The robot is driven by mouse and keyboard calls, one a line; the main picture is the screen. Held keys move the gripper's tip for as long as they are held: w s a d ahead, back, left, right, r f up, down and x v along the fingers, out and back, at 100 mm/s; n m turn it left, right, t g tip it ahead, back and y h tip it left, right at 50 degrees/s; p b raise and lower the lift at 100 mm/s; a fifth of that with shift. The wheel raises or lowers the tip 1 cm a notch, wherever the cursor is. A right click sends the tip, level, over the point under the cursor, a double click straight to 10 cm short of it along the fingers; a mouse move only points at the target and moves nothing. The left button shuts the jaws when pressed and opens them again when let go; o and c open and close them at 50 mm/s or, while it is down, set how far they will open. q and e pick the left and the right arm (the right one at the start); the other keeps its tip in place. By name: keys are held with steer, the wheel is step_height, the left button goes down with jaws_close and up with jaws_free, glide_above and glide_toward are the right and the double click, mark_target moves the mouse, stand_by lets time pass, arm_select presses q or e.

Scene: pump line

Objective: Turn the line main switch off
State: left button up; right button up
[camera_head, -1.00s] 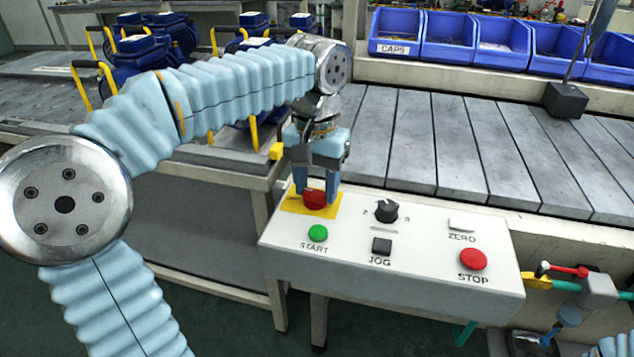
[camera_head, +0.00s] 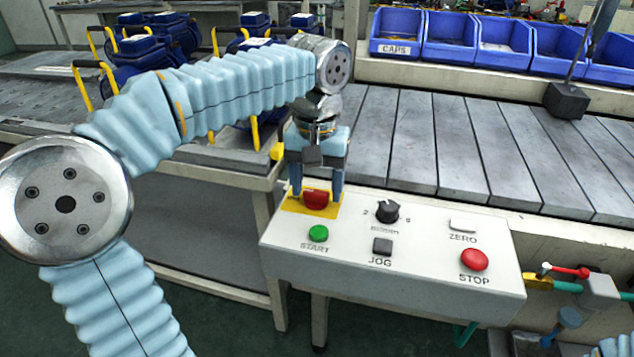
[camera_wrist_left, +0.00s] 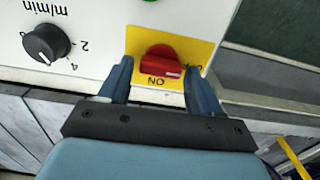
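The main switch is a red rotary knob (camera_head: 316,199) on a yellow plate (camera_head: 293,206) at the far left corner of the white control panel (camera_head: 420,285). In the left wrist view the red knob (camera_wrist_left: 158,58) lies crosswise, its white mark at the right end. An upside-down ON label sits below it; a label at the right is partly hidden by a finger. My left gripper (camera_head: 317,189) points down over the switch. Its fingers stand apart, one on each side of the knob, with visible gaps in the wrist view. My right gripper is out of view.
The panel also carries a green START button (camera_head: 318,233), a black dial (camera_head: 387,211), a black JOG button (camera_head: 382,246), a white ZERO button (camera_head: 462,225) and a red STOP button (camera_head: 474,260). A slatted conveyor (camera_head: 460,150) lies behind. Pipes with a red-handled valve (camera_head: 567,270) are at right.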

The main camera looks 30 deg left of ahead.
mark_target(317, 190)
arm_select(q)
steer(key=shift+o, duration=0.7)
step_height(317, 190, up, 14)
steer(key=shift+f, duration=0.1)
stand_by(0.3)
